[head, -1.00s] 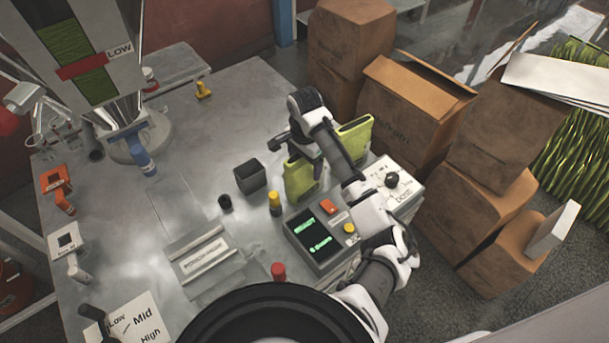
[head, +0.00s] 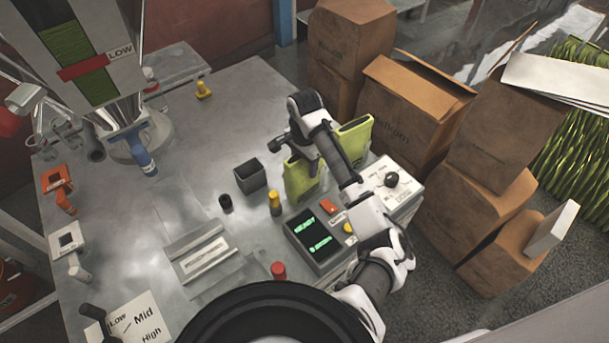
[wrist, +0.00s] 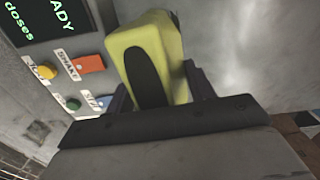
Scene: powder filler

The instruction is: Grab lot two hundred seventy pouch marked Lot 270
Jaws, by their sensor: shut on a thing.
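Two yellow-green pouches stand on the metal table, partly behind my arm. The nearer pouch (head: 302,183) is beside the control box, and the farther pouch (head: 356,138) is at the table's right edge. My gripper (head: 306,160) is down at the nearer pouch, largely hidden by my arm. In the wrist view, a yellow-green pouch (wrist: 173,45) with a dark oval patch sits between the fingers of my gripper (wrist: 160,95), which is shut on it. No lot number is legible on either pouch, so I cannot tell which is Lot 270.
The control box (head: 318,240) with a lit display stands right beside the nearer pouch. A dark square cup (head: 250,174) and a yellow-capped piece (head: 275,202) are close to its left. Cardboard boxes (head: 410,105) crowd the right.

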